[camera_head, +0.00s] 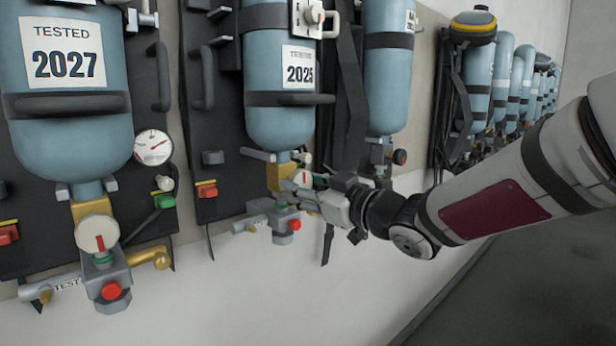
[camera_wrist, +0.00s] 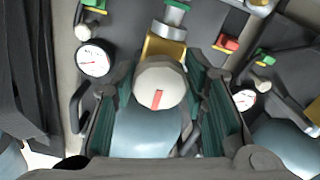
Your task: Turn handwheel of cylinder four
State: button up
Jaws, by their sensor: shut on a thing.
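A round pale handwheel (camera_wrist: 160,88) with a red mark sits on the brass valve (camera_wrist: 163,48) below a blue cylinder. In the head view, this handwheel (camera_head: 303,176) is at the bottom of the middle cylinder (camera_head: 278,125), labelled 2025, and is partly hidden by my gripper (camera_head: 299,188). In the wrist view, my gripper (camera_wrist: 162,96) has one finger on each side of the handwheel and is shut on it. The red mark points almost straight along the picture's vertical, slightly tilted. No cylinder number can be read.
A cylinder labelled 2027 (camera_head: 68,130) hangs at left, with its own handwheel (camera_head: 97,234) and a red knob (camera_head: 111,290). A gauge (camera_head: 153,147) is between them. More sets line the wall at right. The wall below is bare.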

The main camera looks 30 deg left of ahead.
jog(key=m+p, duration=0.2)
jog(key=m, duration=0.2)
jog(key=shift+s+m+p, duration=0.1)
jog(key=shift+m+p, duration=0.2)
jog(key=shift+p, duration=0.05)
jog(key=m+p, duration=0.2)
jog(key=m, duration=0.2)
jog(key=shift+s+m, duration=0.1)
jog(key=shift+m, duration=0.3)
jog(key=m+p, duration=0.1)
jog(key=m, duration=0.3)
jog(key=shift+r+m+p, duration=0.1)
jog(key=shift+m+p, duration=0.2)
jog(key=shift+p, duration=0.1)
jog(key=m, duration=0.4)
jog(key=shift+p, duration=0.3)
jog(key=m, duration=0.5)
jog(key=shift+a+r, duration=0.1)
jog(key=shift+r, duration=0.05)
jog(key=m, duration=0.4)
jog(key=shift+r+m, duration=0.15)
jog(key=shift+m, duration=0.15)
jog(key=m+p, duration=0.2)
jog(key=m, duration=0.3)
jog(key=shift+r, duration=0.15)
jog(key=shift+m+p, duration=0.7)
jog(key=shift+m, duration=1.3)
